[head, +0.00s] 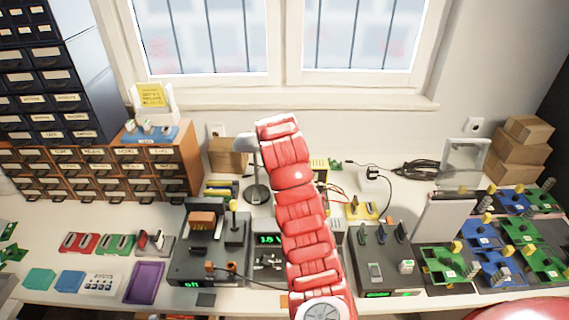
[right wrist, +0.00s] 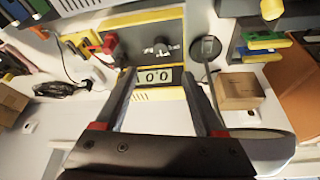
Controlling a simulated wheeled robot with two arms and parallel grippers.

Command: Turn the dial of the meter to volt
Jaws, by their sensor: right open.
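The meter (right wrist: 130,44) shows in the right wrist view as a dark grey body with yellow edges. Its display (right wrist: 153,76) reads 0.0, and its dark dial (right wrist: 160,46) is on the face beyond. Which mark the dial points at is too small to tell. My right gripper (right wrist: 157,74) is open and empty, its fingers on either side of the display and short of the dial; contact cannot be told. In the head view my red right arm hides most of the meter and the gripper's fingers; a yellow edge shows beside it. My left gripper is not in view.
A lamp (head: 257,190) stands close beside the meter, with a cardboard box (head: 228,158) behind it. A yellow board (head: 361,208) and cables lie to the right. Dark bench instruments (head: 385,262) stand in front. Clear tabletop lies towards the window.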

